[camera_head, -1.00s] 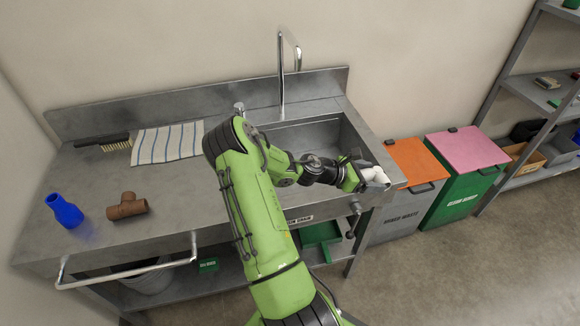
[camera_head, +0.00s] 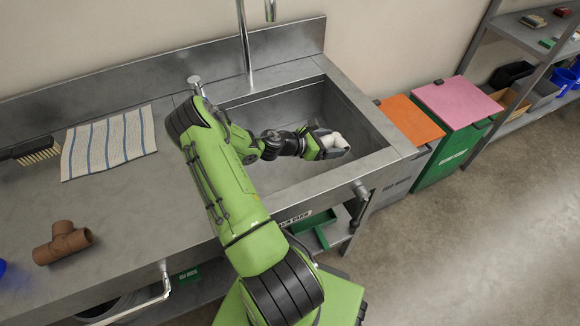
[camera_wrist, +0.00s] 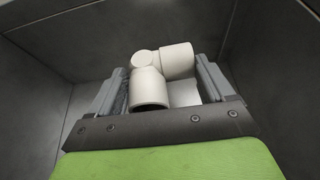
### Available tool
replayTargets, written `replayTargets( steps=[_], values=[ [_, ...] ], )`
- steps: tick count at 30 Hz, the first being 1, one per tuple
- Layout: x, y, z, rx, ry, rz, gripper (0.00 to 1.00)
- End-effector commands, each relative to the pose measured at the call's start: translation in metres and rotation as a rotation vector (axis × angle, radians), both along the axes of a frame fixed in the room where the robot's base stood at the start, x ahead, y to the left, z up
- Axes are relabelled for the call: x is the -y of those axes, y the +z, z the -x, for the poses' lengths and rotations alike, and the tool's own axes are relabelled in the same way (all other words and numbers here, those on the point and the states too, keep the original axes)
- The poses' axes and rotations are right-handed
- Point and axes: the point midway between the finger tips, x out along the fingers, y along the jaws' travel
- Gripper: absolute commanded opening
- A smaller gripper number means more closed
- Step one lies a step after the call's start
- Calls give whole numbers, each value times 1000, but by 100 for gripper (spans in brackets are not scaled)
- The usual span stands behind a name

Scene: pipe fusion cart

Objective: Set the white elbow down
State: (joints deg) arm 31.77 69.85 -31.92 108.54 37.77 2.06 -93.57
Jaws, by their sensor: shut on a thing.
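The white elbow (camera_head: 337,142) is held in my gripper (camera_head: 325,146) over the right part of the sink basin (camera_head: 345,112). In the wrist view the elbow (camera_wrist: 150,88) sits between the two grey fingers of my gripper (camera_wrist: 165,85), which is shut on it. One round opening of the elbow faces the wrist camera. The dark basin walls surround the gripper in that view. How far the elbow is above the basin floor is hard to tell.
A tall faucet (camera_head: 246,45) stands behind the basin. A striped towel (camera_head: 108,140), a brush (camera_head: 35,150) and a brown tee fitting (camera_head: 62,243) lie on the counter at left. Orange-lidded (camera_head: 410,120) and pink-lidded (camera_head: 458,100) bins stand right of the sink.

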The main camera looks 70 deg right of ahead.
Motion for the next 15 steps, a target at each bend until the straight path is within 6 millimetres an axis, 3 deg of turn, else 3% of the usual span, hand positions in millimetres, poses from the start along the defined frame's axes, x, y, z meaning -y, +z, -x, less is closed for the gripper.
replayTargets(
  steps=[1, 3, 15],
  values=[
    [0, -17, 1, -3, 0, -4, 51],
    [0, -34, 1, -4, -1, -3, 51],
    [0, -89, 1, 0, -1, -1, 51]
  ],
)
